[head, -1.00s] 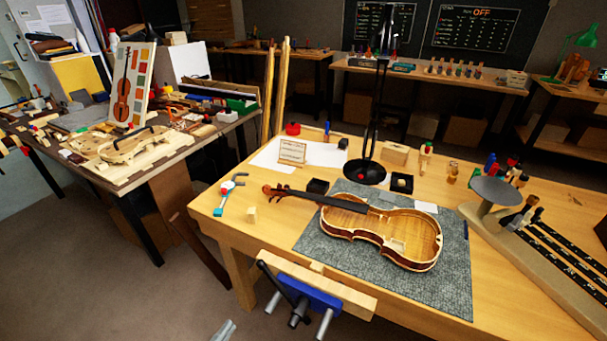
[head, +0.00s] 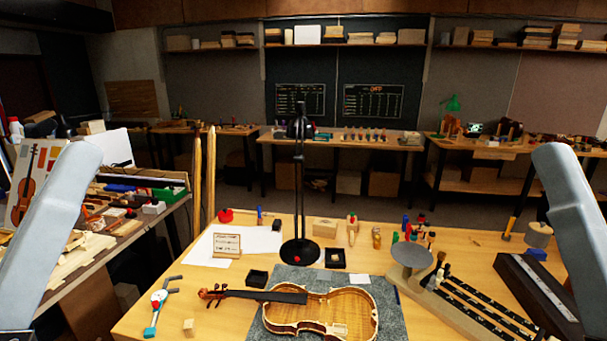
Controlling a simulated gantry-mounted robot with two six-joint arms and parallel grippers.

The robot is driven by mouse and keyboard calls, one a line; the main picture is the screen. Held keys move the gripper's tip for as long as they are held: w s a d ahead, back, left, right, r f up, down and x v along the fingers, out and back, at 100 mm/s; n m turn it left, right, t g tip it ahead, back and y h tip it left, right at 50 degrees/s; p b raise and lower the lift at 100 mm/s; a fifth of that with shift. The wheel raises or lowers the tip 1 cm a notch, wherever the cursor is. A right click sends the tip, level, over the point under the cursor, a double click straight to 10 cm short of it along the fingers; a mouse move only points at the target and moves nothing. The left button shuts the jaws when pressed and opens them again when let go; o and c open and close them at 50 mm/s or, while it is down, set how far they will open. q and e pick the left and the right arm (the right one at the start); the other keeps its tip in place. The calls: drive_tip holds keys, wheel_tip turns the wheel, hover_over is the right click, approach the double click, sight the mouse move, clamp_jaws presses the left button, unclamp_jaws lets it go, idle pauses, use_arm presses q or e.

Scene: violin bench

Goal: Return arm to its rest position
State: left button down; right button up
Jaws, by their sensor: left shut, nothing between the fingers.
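My left arm (head: 50,220) stands raised at the left edge, its grey link running down to the bottom left corner. My left gripper (head: 15,336) shows at most as a dark sliver there; it is shut and empty, with its fingertips cut off by the frame. My right arm (head: 572,215) stands at the right edge in a near mirror pose; its gripper is out of view. Both arms are apart from the violin body (head: 322,312), which lies on the grey mat (head: 392,322) with its neck pointing left.
A black lamp (head: 300,250) stands behind the violin. A round grey stand (head: 411,255) and a slotted rack (head: 475,305) are at the right. A clamp-like tool (head: 158,300) and a small wooden block (head: 188,326) lie at the left. A side bench (head: 110,240) stands further left.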

use_arm(q)
drive_tip(key=a+r+y+p, duration=0.2)
drive_tip(key=r+y+p, duration=0.1)
drive_tip(key=r+p, duration=1.6)
drive_tip(key=a+r+t+y+p, duration=0.1)
drive_tip(key=r+y+p, duration=0.3)
drive_tip(key=r+p, duration=1.4)
drive_tip(key=shift+s+a+r+p, duration=0.25)
drive_tip(key=shift+a+r+p, duration=0.15)
drive_tip(key=shift+a+r, duration=0.15)
